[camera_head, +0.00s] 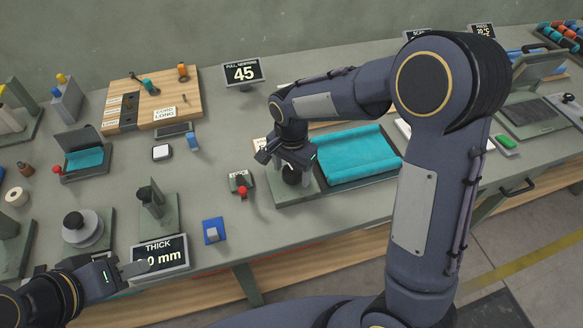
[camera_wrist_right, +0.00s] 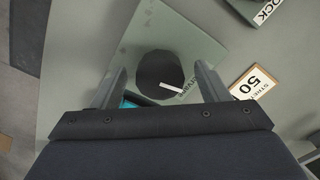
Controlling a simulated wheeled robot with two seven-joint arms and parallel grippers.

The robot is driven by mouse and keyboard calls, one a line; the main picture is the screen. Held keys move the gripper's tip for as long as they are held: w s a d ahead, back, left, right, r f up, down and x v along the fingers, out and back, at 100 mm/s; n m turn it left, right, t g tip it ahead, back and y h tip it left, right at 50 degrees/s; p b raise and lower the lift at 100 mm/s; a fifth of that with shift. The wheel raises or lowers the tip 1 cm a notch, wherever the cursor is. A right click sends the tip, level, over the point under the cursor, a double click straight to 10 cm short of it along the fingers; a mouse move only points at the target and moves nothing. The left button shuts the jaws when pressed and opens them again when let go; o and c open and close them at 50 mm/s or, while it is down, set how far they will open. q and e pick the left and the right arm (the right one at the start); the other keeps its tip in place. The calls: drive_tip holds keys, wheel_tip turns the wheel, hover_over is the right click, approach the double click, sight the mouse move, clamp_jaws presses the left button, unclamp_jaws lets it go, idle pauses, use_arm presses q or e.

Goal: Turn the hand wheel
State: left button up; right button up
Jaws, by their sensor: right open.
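The hand wheel (camera_head: 291,176) is a dark round knob on a grey-green base plate (camera_head: 300,193), left of the teal cloth. In the right wrist view the hand wheel (camera_wrist_right: 160,82) shows as a black disc with a white mark, lying between the two fingers. My right gripper (camera_head: 284,162) is open above the wheel, one finger on each side, with visible gaps in the wrist view. Its height over the wheel is hard to judge. My left gripper (camera_head: 134,268) is at the lower left, in front of the THICK display; its jaw opening is unclear.
The teal cloth (camera_head: 352,154) lies on a tray right of the wheel. A small red-knobbed device (camera_head: 241,185) stands left of it, and a blue switch block (camera_head: 213,231) nearer the front edge. A STRETCH 50 card (camera_wrist_right: 254,84) lies beside the base plate.

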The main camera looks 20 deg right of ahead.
drive_tip(key=c, duration=1)
drive_tip(key=shift+n, duration=0.3)
